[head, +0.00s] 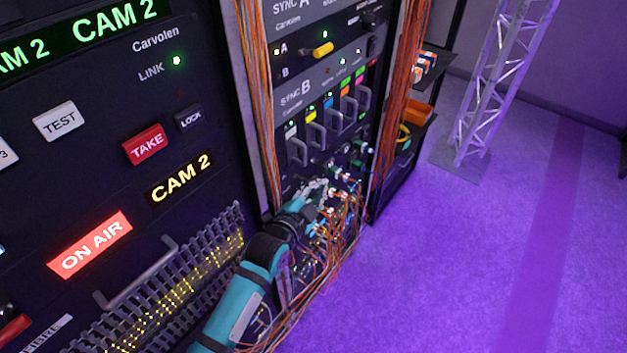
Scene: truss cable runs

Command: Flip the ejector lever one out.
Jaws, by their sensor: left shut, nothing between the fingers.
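My left arm comes up from the bottom of the head view. Its left gripper (328,188) is small and far off, in front of the lower part of the rack panel (283,178), shut with nothing in it. I cannot tell whether it touches the panel. Several grey handles (297,151) with coloured tabs stand in a row above it. Small connectors or levers (364,146) sit just right of the gripper. I cannot make out which part is ejector lever one; the gripper and cables hide some of the panel. My right gripper is not in view.
Orange cable bundles (258,100) run down the rack's sides, and loose cables (335,245) hang close around the gripper. A large control panel with a red TAKE button (145,145) fills the left. A truss tower (495,85) stands right, with open purple floor (470,250) before it.

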